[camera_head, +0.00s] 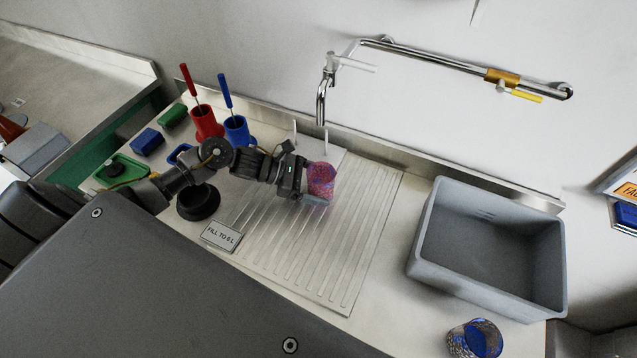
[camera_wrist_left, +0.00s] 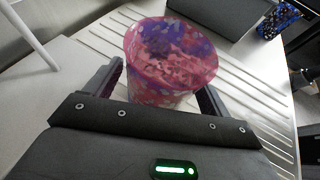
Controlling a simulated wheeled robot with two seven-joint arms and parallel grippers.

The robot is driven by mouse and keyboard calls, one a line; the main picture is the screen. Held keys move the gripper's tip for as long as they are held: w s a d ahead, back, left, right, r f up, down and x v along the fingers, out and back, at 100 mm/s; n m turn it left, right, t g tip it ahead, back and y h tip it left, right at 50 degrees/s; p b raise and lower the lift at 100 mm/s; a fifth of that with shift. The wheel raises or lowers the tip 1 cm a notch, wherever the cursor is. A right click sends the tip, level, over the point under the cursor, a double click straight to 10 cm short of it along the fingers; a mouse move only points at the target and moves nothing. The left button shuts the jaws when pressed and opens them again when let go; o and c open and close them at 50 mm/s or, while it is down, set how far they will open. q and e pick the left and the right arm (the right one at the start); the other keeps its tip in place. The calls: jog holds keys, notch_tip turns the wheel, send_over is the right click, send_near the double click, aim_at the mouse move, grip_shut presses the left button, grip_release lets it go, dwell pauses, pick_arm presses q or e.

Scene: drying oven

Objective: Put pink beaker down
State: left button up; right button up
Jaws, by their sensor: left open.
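The pink beaker (camera_head: 321,179) stands upright on the ribbed metal drainboard (camera_head: 345,240), near its back left part. It has pink, red and blue speckles. My left gripper (camera_head: 309,181) is at the beaker's left side in the head view. In the left wrist view the beaker (camera_wrist_left: 170,62) sits between the two fingers (camera_wrist_left: 160,85), and the fingers are spread apart. Whether either finger touches the beaker cannot be told. My right gripper is not in view.
A grey basin (camera_head: 490,245) stands to the right, with a blue patterned beaker (camera_head: 475,338) in front of it. Red (camera_head: 205,122) and blue (camera_head: 237,130) brush holders stand at the back left. A faucet (camera_head: 322,95) rises behind the drainboard. The drainboard's front is clear.

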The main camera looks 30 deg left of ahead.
pick_arm(q)
jog(key=shift+r+p, duration=0.3)
jog(key=shift+p, duration=0.15)
jog(key=b+v, duration=0.1)
jog(key=v, duration=0.2)
jog(key=b+v, duration=0.1)
jog(key=v, duration=0.3)
jog(key=b+v, duration=0.1)
jog(key=v, duration=0.2)
jog(key=shift+s+a+f+b, duration=0.2)
jog(key=shift+a+b, duration=0.1)
jog(key=shift+b, duration=0.1)
jog(key=shift+s+a+r, duration=0.2)
jog(key=shift+a+r, duration=0.25)
jog(key=shift+a, duration=0.05)
